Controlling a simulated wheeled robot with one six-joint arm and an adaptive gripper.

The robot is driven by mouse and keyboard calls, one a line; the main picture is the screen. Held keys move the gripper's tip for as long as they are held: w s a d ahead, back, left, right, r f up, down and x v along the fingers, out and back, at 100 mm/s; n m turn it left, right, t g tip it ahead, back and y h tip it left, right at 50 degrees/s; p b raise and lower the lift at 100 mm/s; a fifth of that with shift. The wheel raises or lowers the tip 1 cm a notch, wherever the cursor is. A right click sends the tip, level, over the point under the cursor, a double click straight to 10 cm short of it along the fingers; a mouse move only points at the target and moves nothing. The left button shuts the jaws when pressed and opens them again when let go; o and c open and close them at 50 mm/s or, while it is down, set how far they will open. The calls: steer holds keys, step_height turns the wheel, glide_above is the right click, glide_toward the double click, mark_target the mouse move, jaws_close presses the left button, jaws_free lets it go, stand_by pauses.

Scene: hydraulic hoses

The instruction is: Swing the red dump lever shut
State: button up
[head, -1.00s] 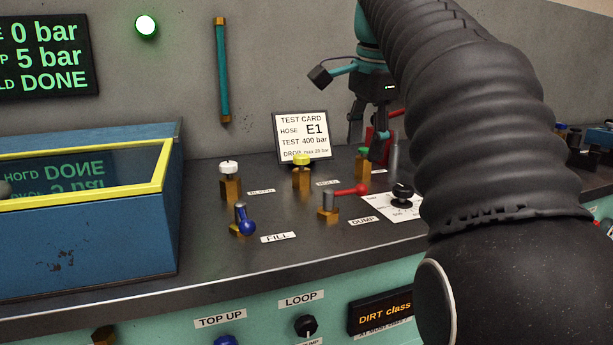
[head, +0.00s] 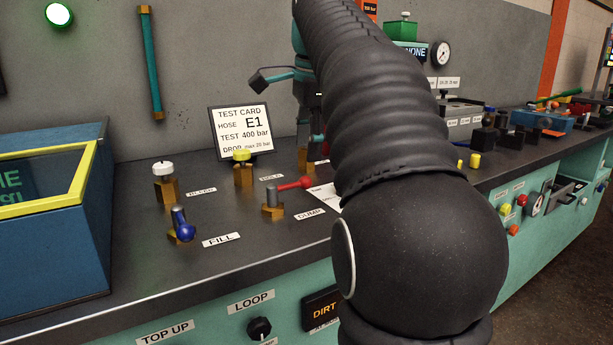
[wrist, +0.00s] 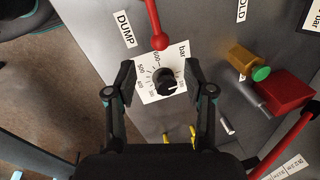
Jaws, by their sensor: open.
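The red dump lever (head: 292,184) sits on a brass valve body beside the DUMP label (head: 310,214) and points right along the bench. In the wrist view its red arm and ball end (wrist: 159,41) show at the top, just beyond my fingertips. My gripper (wrist: 160,76) is open and empty, its two fingers either side of a black knob (wrist: 167,82) on a white dial card. It is apart from the lever. In the head view my arm hides most of the gripper and the knob.
The blue FILL lever (head: 181,225) and white-capped (head: 163,170) and yellow-capped (head: 242,157) valves stand left of the dump lever. The test card (head: 240,132) leans behind. In the wrist view a green-capped brass valve (wrist: 247,62) and a red block (wrist: 287,92) are at right.

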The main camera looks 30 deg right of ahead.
mark_target(307, 177)
steer(key=f, duration=0.3)
steer(key=w+f+b, duration=0.1)
steer(key=f, duration=0.3)
steer(key=shift+w+d+f, duration=0.1)
steer(key=shift+w+f, duration=0.05)
steer(key=shift+w, duration=0.05)
jaws_close()
